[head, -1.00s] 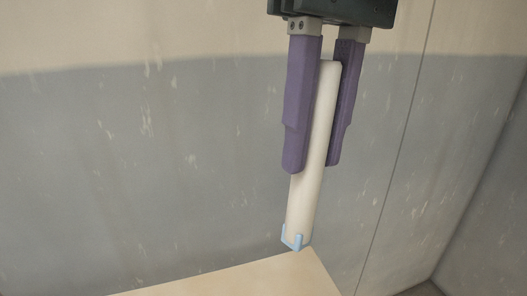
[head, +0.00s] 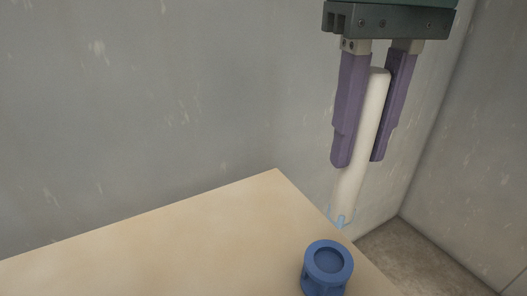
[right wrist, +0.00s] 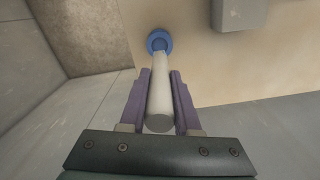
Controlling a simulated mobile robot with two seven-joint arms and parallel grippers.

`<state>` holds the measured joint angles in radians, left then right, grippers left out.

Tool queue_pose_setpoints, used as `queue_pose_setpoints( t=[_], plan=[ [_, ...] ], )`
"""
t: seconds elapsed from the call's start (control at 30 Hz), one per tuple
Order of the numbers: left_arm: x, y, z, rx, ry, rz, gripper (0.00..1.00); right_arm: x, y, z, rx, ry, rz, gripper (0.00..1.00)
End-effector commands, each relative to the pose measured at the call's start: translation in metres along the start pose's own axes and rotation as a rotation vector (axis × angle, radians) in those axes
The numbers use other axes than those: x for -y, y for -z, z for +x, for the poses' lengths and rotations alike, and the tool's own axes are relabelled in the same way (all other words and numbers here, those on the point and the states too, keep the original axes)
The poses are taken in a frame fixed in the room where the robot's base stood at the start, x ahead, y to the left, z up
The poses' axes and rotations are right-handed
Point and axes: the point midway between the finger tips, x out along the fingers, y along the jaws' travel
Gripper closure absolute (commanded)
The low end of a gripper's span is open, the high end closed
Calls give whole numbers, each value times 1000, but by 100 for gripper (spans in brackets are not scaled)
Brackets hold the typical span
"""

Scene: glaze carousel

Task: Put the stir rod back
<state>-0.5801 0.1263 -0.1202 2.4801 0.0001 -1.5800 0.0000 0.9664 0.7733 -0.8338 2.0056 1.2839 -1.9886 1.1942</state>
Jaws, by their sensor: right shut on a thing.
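The stir rod (head: 369,115) is a plain off-white cylinder with a pale blue pronged piece at its lower end. My right gripper (head: 359,161) has its two purple fingers shut on the rod and holds it nearly upright, slightly tilted, in the head view. A blue round holder (head: 328,260) with a recessed top stands on the table near its right edge, below the rod in the picture. In the right wrist view the rod (right wrist: 160,105) points toward the blue holder (right wrist: 159,42), and its far end overlaps the holder's edge. Contact cannot be told. My left gripper is not in view.
The pale wooden table (head: 200,235) is bare to the left of the holder. A grey block (right wrist: 240,14) shows at the top of the right wrist view. Grey walls (head: 150,90) stand behind and to the right, with floor (head: 420,262) beyond the table edge.

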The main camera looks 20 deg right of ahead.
Motion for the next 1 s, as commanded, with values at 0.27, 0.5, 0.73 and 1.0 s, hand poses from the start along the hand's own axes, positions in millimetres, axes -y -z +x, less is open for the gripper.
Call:
queue_pose_setpoints(
  t=[0.27, 0.5, 0.73, 1.0],
  plan=[
    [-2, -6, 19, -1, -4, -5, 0, -1, 0, 69, 2, -2, 0, 100],
    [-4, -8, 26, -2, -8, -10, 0, -1, 0, 94, 2, -3, 1, 100],
    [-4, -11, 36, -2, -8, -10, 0, -1, 0, 131, 1, -2, 0, 100],
    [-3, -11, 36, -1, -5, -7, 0, -1, 0, 134, -2, -1, -1, 100]
  ],
)
